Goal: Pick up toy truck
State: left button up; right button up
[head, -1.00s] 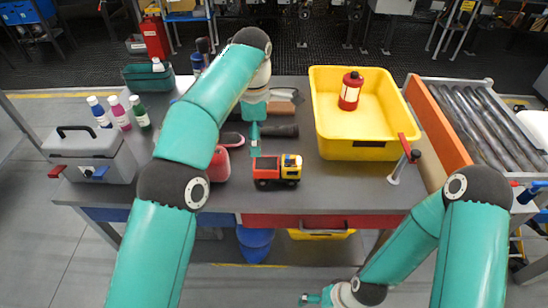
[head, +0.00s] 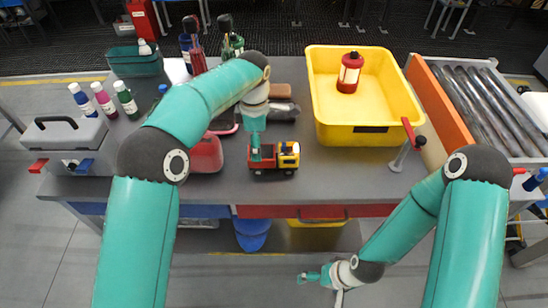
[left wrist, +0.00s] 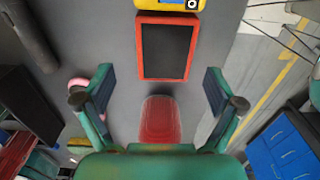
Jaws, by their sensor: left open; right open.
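The toy truck (head: 284,161) stands on the grey table, with an orange-red body, dark bed and yellow cab facing right. In the left wrist view the truck (left wrist: 167,50) shows from above, its bed upright in the picture and its cab at the top edge. My left gripper (head: 255,150) is open and empty over the rear of the truck. Its two fingers (left wrist: 160,85) are spread wide, apart from the truck; the exact height is hard to tell. My right gripper (head: 312,276) is open and empty, low in front of the table.
A red container (head: 206,156) stands just left of the truck; a red object (left wrist: 160,120) shows between the fingers. Bottles (head: 104,101) and a grey toolbox (head: 68,140) are at left.

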pick_arm(q)
jog(key=shift+s+d+f+p, duration=0.15)
jog(key=shift+f+p, duration=0.2)
jog(key=shift+f, duration=1.1)
jog(key=shift+s+d+f+p, duration=0.1)
jog(key=shift+f+p, duration=0.25)
jog(key=shift+f, duration=1.05)
jog(key=c, duration=1.5)
jog(key=shift+r, duration=0.1)
notch_tip(320, 180, up, 9)
jog(key=shift+w+b, duration=0.1)
jog(key=shift+b, duration=0.35)
jog(key=shift+r+p, duration=1.45)
jog(key=shift+r, duration=4.05)
